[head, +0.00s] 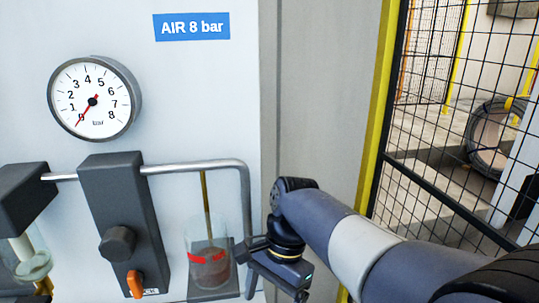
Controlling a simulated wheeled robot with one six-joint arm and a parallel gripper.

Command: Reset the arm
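My arm (365,248) reaches in from the lower right, in front of the grey panel edge. My gripper (262,285) is at the arm's end, low in the head view, beside the right side of a clear bowl with dark content and red marks (209,265). The gripper's fingers are dark and mostly hidden or cut off at the bottom edge, so I cannot tell if they are open or touching anything.
A round gauge (95,97) has its red needle near 0. A blue "AIR 8 bar" label (191,27) is above. A dark valve block (118,215) carries an orange lever (135,284). A bent pipe (205,166) runs right. A yellow-framed mesh fence (440,120) stands right, a coil (488,138) behind it.

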